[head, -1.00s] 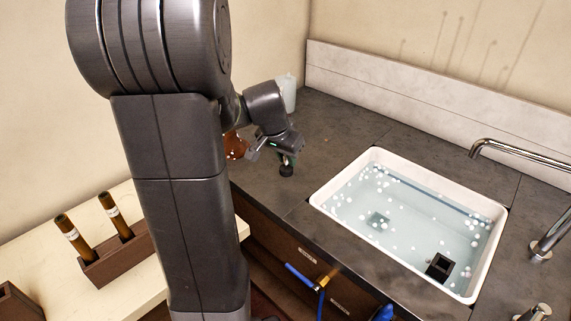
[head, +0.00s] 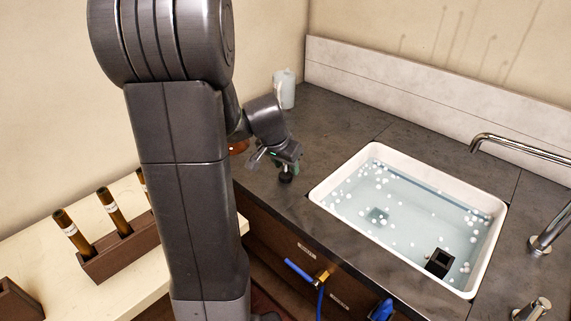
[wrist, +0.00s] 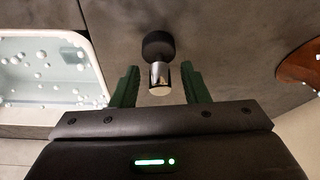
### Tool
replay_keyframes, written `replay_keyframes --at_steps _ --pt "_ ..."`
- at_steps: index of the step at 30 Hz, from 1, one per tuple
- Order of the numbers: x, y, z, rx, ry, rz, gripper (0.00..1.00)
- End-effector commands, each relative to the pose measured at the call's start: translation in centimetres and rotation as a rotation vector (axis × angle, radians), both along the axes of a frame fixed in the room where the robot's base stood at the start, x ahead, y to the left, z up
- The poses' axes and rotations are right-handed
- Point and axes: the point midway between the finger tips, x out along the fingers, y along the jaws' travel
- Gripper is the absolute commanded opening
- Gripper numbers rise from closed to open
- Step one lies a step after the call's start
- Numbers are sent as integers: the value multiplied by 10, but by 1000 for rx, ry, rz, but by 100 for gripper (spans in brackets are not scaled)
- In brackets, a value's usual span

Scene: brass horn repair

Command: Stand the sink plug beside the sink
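The sink plug (wrist: 159,47) has a black round base and a chrome stem. It appears to stand upright on the dark counter, left of the sink (head: 330,175); it also shows in the head view (head: 285,178). My gripper (wrist: 160,80) is just above it, with its green fingers on either side of the chrome stem. A gap shows between the stem and each finger, so the gripper is open around it. In the head view my gripper (head: 283,163) partly hides the plug. The white-rimmed sink also shows in the wrist view (wrist: 80,22), apart from the plug.
The sink holds water with white floating beads, and a black block (head: 439,263). A pale container (head: 284,90) stands at the back. A copper-brown object (wrist: 302,65) lies on the counter near my gripper. A rack (head: 120,250) stands lower left.

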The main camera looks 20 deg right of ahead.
Motion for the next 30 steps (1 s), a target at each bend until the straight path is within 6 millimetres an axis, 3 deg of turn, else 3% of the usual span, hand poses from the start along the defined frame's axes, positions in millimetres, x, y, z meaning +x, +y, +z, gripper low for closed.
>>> replay_keyframes --at_steps 8,21,30 --pt "0 1 8 -1 -2 0 41" --pt "-18 28 86 -2 -6 2 41" --pt "-25 38 113 0 -1 0 41"
